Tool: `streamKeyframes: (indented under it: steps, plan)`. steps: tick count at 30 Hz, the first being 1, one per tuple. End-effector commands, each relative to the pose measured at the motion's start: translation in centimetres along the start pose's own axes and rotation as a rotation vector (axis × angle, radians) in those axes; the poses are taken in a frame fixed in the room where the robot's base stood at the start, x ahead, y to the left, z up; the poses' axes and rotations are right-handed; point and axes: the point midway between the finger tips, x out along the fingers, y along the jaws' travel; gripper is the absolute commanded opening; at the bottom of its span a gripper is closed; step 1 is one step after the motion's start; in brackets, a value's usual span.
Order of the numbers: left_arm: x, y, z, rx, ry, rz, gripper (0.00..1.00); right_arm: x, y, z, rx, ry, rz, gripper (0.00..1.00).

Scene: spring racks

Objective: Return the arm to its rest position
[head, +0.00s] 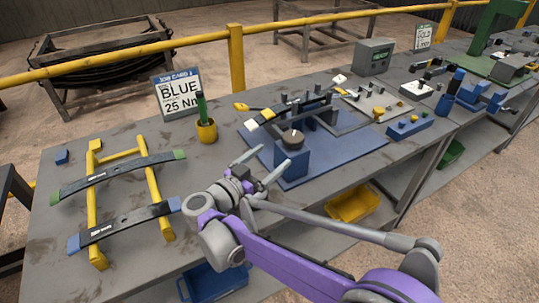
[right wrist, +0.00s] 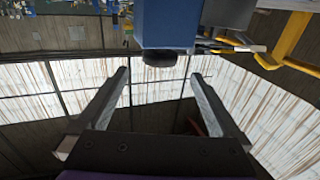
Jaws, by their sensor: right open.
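My right arm comes in from the lower right of the head view. Its right gripper (head: 276,157) is open, with the two grey fingers apart and nothing between them. My left gripper is not in view.
A yellow rack (head: 149,185) with two dark leaf springs stands at left on the grey table (head: 215,170). A yellow cup (head: 206,131) and a BLUE 25 Nm sign (head: 178,95) stand behind. A blue mat (head: 345,145) carries the fixture. Yellow (head: 352,204) and blue (head: 213,282) bins sit below.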

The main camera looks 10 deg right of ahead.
Motion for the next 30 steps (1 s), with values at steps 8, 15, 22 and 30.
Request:
streamKeyframes:
  steps: [8, 15, 22, 30]
  plan:
    - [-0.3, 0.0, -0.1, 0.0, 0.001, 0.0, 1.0, 0.5, -0.1, -1.2, 0.021, 0.021, -0.037, 1.0]
    - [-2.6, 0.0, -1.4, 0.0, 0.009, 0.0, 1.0, 1.8, -1.1, -9.9, 0.142, 0.145, -0.441, 1.0]
    - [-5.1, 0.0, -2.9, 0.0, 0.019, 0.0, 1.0, -2.3, 0.0, -12.0, 0.078, 0.027, -0.913, 1.0]
    - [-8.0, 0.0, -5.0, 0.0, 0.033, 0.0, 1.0, -8.0, 9.9, -3.1, -0.214, -0.479, -1.1, 1.0]
